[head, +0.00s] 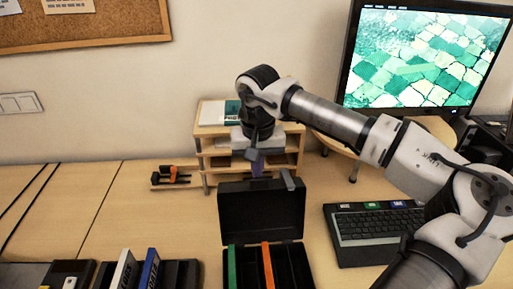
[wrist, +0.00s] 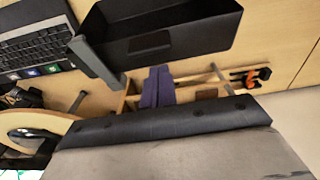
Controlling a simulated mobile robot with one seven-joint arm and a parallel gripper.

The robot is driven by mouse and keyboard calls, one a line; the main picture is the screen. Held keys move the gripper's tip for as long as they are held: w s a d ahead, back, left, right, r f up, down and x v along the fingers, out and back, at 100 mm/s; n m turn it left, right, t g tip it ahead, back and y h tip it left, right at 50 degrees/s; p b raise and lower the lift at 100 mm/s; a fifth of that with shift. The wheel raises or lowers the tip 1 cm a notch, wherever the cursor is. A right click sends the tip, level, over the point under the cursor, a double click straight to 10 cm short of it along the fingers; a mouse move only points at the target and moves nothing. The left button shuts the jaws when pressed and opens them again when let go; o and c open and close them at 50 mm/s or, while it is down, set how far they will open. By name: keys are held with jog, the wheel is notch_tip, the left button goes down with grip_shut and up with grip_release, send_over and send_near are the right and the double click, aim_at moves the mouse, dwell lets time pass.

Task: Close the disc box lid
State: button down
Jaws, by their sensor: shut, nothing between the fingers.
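The black disc box (head: 297,262) stands open on the desk, its lid (head: 262,212) raised nearly upright at the back. A green divider (head: 232,268) and an orange divider (head: 267,265) stand inside. A short grey bar (head: 288,180) shows at the lid's upper right; it also shows in the wrist view (wrist: 95,62). My gripper (head: 257,168) is shut and empty, with purple fingers just above and behind the lid's top edge. In the wrist view my gripper (wrist: 157,75) points toward the lid (wrist: 185,35); I cannot tell if they touch.
A wooden shelf (head: 207,160) stands close behind my gripper. A keyboard (head: 375,222) lies right of the box, and a monitor (head: 425,60) stands at the back right. Black holders with blue and white cases (head: 150,268) are left of the box. The desk at left is mostly clear.

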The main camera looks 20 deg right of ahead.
jog(key=shift+s+a+r, duration=0.15)
jog(key=shift+s+r, duration=0.05)
jog(key=shift+s, duration=0.3)
jog(key=shift+s+a+r, duration=0.1)
jog(key=shift+s+r, duration=0.05)
jog(key=shift+s, duration=0.35)
